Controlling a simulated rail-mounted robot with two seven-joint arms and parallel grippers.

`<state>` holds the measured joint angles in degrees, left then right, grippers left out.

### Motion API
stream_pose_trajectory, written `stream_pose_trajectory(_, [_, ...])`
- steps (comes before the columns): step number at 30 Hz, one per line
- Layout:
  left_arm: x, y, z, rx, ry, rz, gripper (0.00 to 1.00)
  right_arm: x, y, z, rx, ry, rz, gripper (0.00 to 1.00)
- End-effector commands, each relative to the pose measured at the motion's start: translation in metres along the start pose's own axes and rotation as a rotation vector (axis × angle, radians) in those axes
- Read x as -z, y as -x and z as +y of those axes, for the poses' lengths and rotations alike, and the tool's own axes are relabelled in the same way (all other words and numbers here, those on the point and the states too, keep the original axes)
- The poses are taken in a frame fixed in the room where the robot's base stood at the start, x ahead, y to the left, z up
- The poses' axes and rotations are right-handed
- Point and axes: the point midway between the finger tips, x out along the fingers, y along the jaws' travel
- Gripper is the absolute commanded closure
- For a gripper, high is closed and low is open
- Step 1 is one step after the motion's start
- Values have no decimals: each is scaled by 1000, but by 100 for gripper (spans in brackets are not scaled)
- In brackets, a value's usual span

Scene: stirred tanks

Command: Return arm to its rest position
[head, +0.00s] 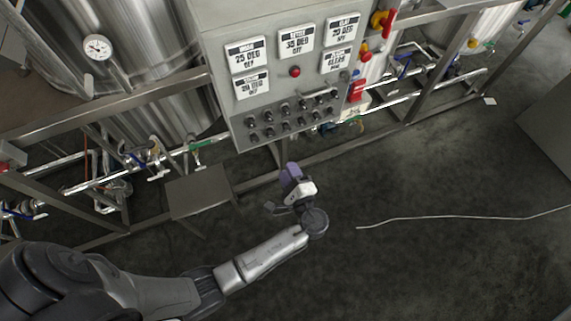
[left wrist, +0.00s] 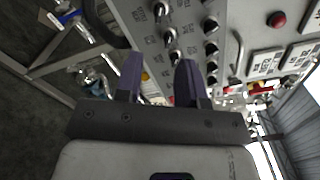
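My left arm comes in from the lower left in the head view, reaching toward the control panel. My left gripper (head: 291,172) has purple fingers and is in front of the panel's lower edge. In the left wrist view the two purple fingers of the left gripper (left wrist: 160,78) stand apart with a gap between them, and nothing is held there. The grey control panel (head: 218,55) fills much of the left wrist view (left wrist: 225,22), beyond the fingers. My right gripper is not in either view.
Steel tanks (head: 165,50) stand behind a metal frame with pipes and valves (head: 155,150). A small grey plate (head: 198,192) sits left of my gripper. A thin white line (head: 450,217) lies on the dark floor. The floor at the right is mostly clear.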

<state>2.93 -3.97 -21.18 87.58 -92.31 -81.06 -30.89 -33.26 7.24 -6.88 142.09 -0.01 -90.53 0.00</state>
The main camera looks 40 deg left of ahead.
Motion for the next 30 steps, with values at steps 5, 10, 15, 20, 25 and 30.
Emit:
stream_pose_trajectory(5, [0,3,0,0,1,0,64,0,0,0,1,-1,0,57])
stream_pose_trajectory(10, [0,3,0,0,0,0,64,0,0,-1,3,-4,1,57])
stream_pose_trajectory(15, [0,2,0,0,0,0,64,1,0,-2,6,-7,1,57])
stream_pose_trajectory(20, [0,2,0,1,4,0,64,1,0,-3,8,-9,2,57])
stream_pose_trajectory(25, [0,2,3,-20,118,-4,64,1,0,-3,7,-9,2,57])
stream_pose_trajectory(30, [9,7,22,-282,377,67,64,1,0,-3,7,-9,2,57])
